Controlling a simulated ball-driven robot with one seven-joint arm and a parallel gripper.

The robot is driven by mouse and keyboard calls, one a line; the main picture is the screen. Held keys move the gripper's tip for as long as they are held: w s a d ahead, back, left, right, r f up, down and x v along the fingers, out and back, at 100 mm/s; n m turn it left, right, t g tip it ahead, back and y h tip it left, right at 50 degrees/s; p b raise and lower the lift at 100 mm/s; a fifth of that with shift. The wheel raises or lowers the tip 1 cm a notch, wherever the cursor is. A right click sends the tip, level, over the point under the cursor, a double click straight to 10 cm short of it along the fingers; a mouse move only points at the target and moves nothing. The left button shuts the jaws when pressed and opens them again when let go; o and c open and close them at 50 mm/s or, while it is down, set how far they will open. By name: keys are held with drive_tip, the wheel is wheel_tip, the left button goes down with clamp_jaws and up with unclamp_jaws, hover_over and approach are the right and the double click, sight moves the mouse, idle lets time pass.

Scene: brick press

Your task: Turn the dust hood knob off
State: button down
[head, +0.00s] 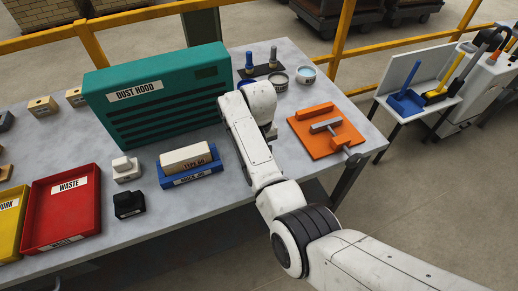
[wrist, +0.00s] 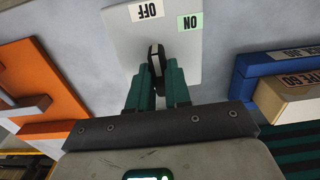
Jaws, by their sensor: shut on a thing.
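The dust hood (head: 150,118) is a teal box with dark slots and a label, on the bench left of my arm. In the wrist view, a pale plate (wrist: 122,38) has a white OFF label (wrist: 147,10) and a green ON label (wrist: 190,21). The black knob (wrist: 156,57) stands on this plate. My gripper (wrist: 156,76) has its two green fingers shut on the knob, one on each side. The knob's long side runs roughly up the wrist picture, toward the labels; its exact setting is hard to tell. My arm hides the knob and fingers in the head view.
A blue tray (head: 190,181) holding a cream brick (head: 187,158) lies left of my arm. An orange fixture (head: 335,143) with a grey handle lies right. Small pots (head: 305,74) stand behind. A red WASTE bin (head: 62,235) is at the front left.

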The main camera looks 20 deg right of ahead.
drive_tip(key=c, duration=1.1)
unclamp_jaws()
drive_tip(key=shift+o, duration=0.2)
wheel_tip(320, 180, up, 11)
drive_tip(key=b, duration=0.1)
drive_tip(key=shift+f, duration=0.1)
